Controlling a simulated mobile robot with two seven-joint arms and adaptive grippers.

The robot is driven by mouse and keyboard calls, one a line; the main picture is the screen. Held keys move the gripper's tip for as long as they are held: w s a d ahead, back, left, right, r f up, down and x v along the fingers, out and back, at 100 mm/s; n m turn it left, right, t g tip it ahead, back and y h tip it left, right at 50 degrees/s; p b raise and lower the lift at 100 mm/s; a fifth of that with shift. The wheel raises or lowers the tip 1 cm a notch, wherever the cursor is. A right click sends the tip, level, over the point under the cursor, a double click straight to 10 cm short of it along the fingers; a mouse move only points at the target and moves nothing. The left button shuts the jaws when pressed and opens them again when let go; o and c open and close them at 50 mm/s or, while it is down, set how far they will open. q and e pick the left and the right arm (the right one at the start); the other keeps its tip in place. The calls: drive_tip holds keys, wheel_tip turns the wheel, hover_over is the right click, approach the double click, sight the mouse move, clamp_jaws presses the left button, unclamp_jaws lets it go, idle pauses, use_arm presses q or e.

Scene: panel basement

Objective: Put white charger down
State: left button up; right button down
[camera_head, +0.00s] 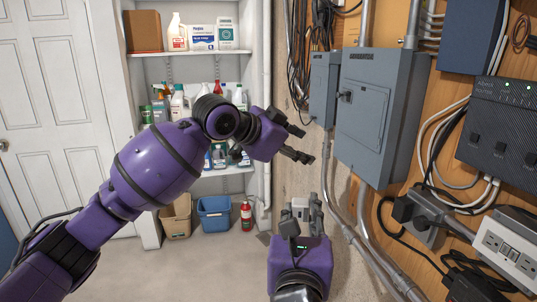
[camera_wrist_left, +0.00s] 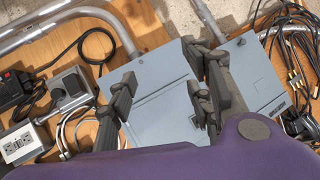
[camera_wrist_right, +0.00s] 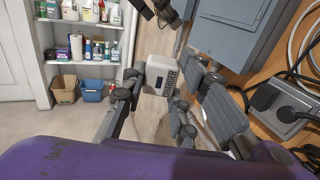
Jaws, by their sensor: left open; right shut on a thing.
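The white charger (camera_wrist_right: 160,76) is a small white block with a dark panel on its face and slots along one side. My right gripper (camera_wrist_right: 155,100) is shut on it and holds it in the air. In the head view the charger (camera_head: 300,204) shows small between the fingers of my right gripper (camera_head: 300,215), at the bottom centre. My left gripper (camera_head: 300,143) is open and empty, in front of the grey electrical panel. In the left wrist view its spread fingers (camera_wrist_left: 163,95) have nothing between them.
Grey electrical boxes (camera_head: 378,120) hang on the wooden panel board at right. A power strip (camera_head: 508,250), a black adapter (camera_head: 420,212) and cables fill the right side. Shelves with bottles (camera_head: 190,58), a blue bin (camera_head: 214,212) and a fire extinguisher (camera_head: 246,215) stand behind. Floor is clear at left.

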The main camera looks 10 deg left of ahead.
use_arm(q)
drive_tip(key=s+a+r+m+g, duration=0.15)
drive_tip(key=s+r, duration=0.25)
drive_tip(key=r, duration=0.4)
drive_tip(key=m+g+y, duration=0.2)
drive_tip(key=m+g, duration=0.2)
drive_tip(key=g, duration=0.4)
approach(297, 202)
drive_tip(key=shift+n+t, duration=0.25)
drive_tip(key=shift+t, duration=0.1)
drive_tip(key=x, duration=1)
drive_tip(key=shift+s+d+f, duration=0.25)
drive_tip(key=shift+s+f, duration=0.1)
clamp_jaws()
use_arm(e)
drive_tip(key=c, duration=1.3)
unclamp_jaws()
drive_tip(key=shift+s, duration=0.1)
